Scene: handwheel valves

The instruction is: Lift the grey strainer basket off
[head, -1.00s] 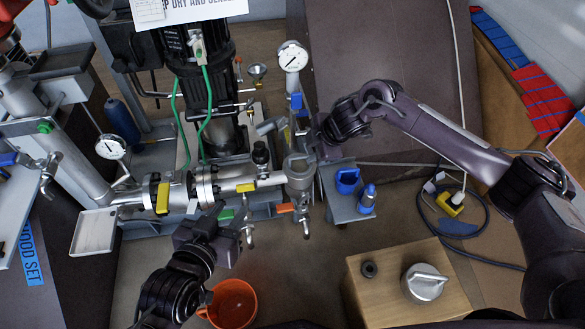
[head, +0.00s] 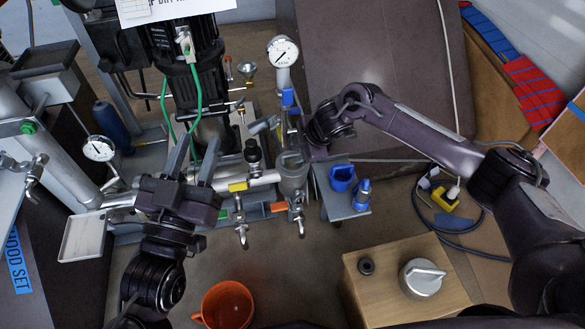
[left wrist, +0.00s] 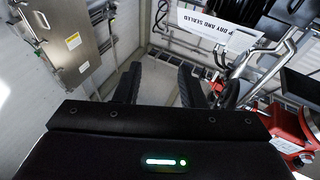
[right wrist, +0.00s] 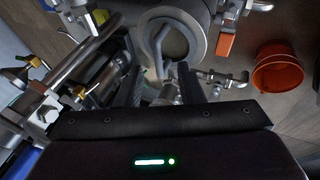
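The grey strainer basket (right wrist: 172,48) shows in the right wrist view as a round rim with an upright loop handle, inside the open strainer body. In the head view the strainer body (head: 293,178) stands at the right end of the pipe; its mouth is partly hidden by my right gripper. My right gripper (right wrist: 160,86) is open at the near side of the basket's handle; I cannot tell whether it touches. My left gripper (head: 194,158) is open and empty above the pipe, left of the strainer. It also shows open in the left wrist view (left wrist: 159,85).
A wooden block (head: 390,300) at the front right carries a silver lid with a bar handle (head: 424,278) and a small black ring (head: 366,267). A grey shelf with blue items (head: 338,205) adjoins the strainer. An orange bucket (head: 227,304) stands on the floor.

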